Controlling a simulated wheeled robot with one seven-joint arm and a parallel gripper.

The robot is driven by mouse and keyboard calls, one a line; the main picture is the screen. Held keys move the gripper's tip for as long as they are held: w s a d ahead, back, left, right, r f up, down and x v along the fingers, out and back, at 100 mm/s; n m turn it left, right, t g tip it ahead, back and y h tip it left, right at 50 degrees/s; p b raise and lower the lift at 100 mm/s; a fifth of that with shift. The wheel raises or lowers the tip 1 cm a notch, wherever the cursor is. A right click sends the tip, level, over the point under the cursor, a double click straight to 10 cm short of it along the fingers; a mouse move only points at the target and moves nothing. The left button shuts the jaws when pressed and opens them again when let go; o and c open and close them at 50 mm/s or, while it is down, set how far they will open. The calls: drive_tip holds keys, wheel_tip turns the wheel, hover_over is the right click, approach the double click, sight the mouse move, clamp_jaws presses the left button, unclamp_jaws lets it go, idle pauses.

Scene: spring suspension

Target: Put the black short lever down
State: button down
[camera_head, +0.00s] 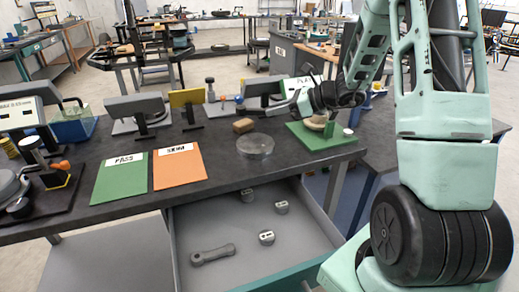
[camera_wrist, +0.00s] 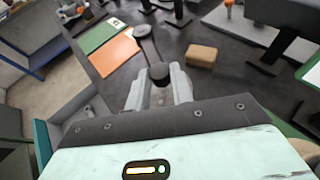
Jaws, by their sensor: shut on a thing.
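My gripper (camera_wrist: 158,90) is shut on the black short lever (camera_wrist: 149,48) in the wrist view. The lever's round end sits between the pale fingertips, and its arm reaches away from them toward the orange mat side. In the head view my gripper (camera_head: 292,107) is above the right part of the dark bench (camera_head: 215,168), left of the green fixture; the lever is too small to make out there. The green PASS mat (camera_head: 119,183) and the orange mat (camera_head: 179,172) lie side by side on the bench, bare apart from their labels. They also show in the wrist view.
A brown block (camera_head: 243,125) and a clear round dish (camera_head: 255,146) stand on the bench near my gripper. A green fixture (camera_head: 321,136) is at the right. Below, an open drawer (camera_head: 235,230) holds a grey lever (camera_head: 213,254) and several small weights. Grey instruments line the back.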

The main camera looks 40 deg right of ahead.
wheel_tip(320, 180, down, 10)
drive_tip(key=shift+r, duration=0.25)
idle(0.3)
drive_tip(key=shift+f, duration=0.25)
drive_tip(key=c, duration=1.2)
unclamp_jaws()
drive_tip(key=shift+c, duration=0.2)
drive_tip(key=shift+r, duration=0.15)
